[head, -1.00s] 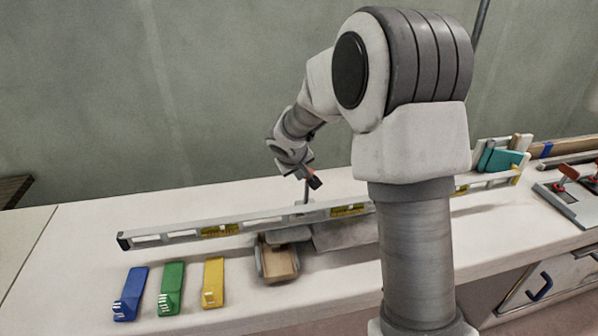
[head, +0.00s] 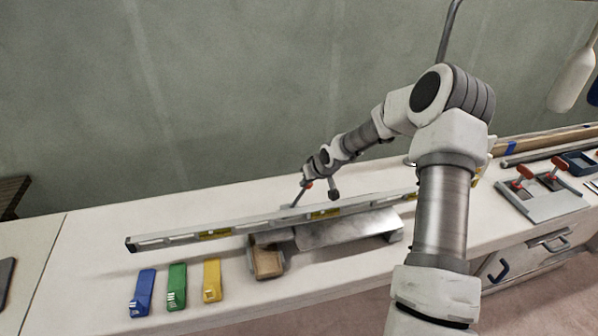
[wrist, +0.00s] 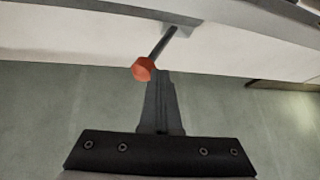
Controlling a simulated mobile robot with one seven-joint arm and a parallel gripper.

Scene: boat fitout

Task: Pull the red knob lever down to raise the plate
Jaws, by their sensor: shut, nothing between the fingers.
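The red knob (head: 308,184) tops a thin grey lever (head: 297,199) behind the long spirit level. The lever leans up to the right in the head view. A grey metal plate (head: 345,228) lies in front, partly behind the level; its link to the lever is hidden. My gripper (head: 308,178) is at the knob, its fingers small and partly hidden there. In the wrist view the fingers of my gripper (wrist: 155,76) are together, with the red knob (wrist: 143,69) just beside their tips. The knob is not between them; I cannot tell whether they touch it.
The spirit level (head: 180,238) spans the bench over the metal piece. A wooden block (head: 267,262) sits in front. Blue (head: 143,292), green (head: 177,287) and yellow (head: 212,279) tools lie at front left. A red-handled clamp plate (head: 540,197) is at right.

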